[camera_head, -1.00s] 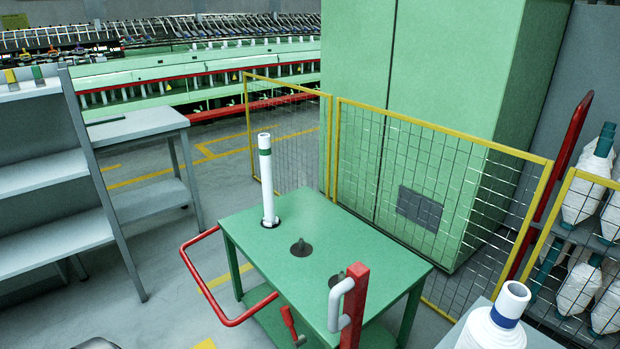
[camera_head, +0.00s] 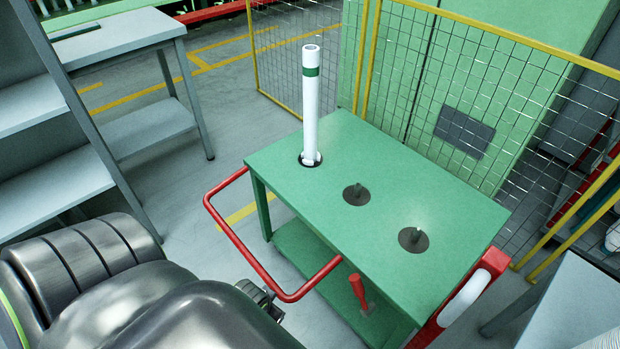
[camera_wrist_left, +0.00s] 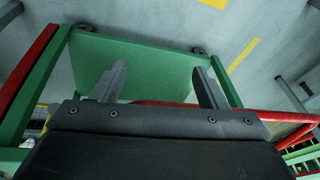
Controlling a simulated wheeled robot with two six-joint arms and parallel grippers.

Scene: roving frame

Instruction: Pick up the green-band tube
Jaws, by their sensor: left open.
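The green-band tube (camera_head: 311,110) is white with a green ring near its top. It stands upright at the far left of the green cart top (camera_head: 345,235), over a dark round base. My left arm comes in from the lower left in the head view. Its gripper (camera_head: 262,298) shows only in part there, beside the red rail, to the left of and nearer than the tube. In the left wrist view my left gripper (camera_wrist_left: 159,78) is open with nothing between its fingers. The tube is not in that view. My right gripper is not in view.
A red rail (camera_head: 235,240) juts from the cart's left side. A yellow-framed mesh fence (camera_head: 460,75) stands behind. Grey shelves (camera_head: 50,190) are on the left.

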